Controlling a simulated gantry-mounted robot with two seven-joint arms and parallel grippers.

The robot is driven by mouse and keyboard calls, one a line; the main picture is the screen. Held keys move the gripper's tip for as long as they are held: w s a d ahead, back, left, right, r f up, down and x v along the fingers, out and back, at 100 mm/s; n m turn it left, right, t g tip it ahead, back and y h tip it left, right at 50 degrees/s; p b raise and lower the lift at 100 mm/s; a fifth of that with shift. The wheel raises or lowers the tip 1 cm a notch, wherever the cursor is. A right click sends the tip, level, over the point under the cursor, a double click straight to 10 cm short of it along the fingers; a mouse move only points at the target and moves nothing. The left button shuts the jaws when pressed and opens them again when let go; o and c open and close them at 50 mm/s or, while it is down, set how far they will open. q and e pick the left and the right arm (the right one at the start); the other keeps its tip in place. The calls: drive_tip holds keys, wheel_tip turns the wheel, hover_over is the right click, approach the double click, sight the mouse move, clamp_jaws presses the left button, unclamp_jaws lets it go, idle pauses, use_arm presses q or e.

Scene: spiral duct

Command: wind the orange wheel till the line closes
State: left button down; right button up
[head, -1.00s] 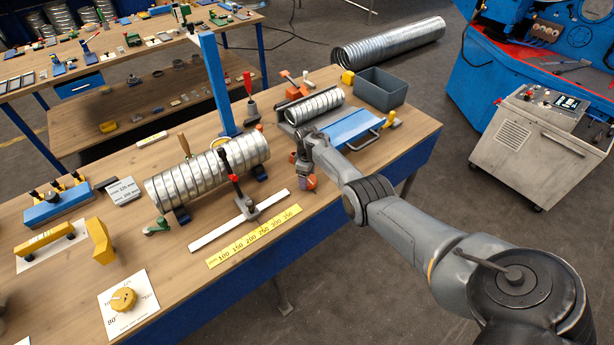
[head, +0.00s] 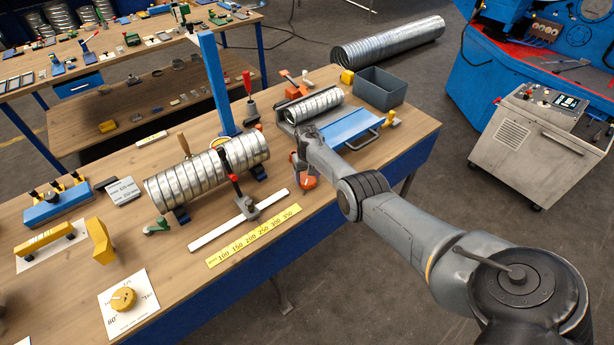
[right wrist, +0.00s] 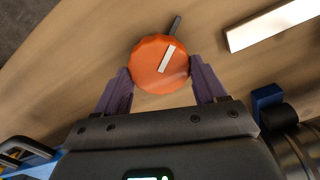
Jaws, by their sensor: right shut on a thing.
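The orange wheel (right wrist: 150,70) lies on the wooden bench top between the two purple fingers of my right gripper (right wrist: 160,84). The fingers are shut on its sides. A pale bar on the wheel's face points toward a dark bar (right wrist: 175,26) just beyond the rim. The two bars run nearly the same way but look slightly offset, with a small gap between them. In the head view the wheel (head: 309,183) shows near the bench's front edge, partly hidden by my right gripper (head: 303,168). My left gripper is not in view.
A spiral duct (head: 200,178) rests on blue supports left of the wheel. A white strip (head: 238,221) and a yellow scale (head: 254,236) lie at the front. A blue sheet (head: 350,127) and a grey bin (head: 380,88) stand to the right.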

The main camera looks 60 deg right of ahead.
sight(307, 178)
drive_tip(key=shift+m, duration=0.5)
drive_tip(key=shift+f, duration=0.1)
drive_tip(key=o, duration=1)
drive_tip(key=shift+o, duration=0.2)
drive_tip(key=shift+r+p, duration=0.4)
drive_tip(key=shift+r, duration=0.2)
wheel_tip(307, 178, up, 10)
drive_tip(key=p, duration=0.3)
drive_tip(key=shift+f, duration=0.15)
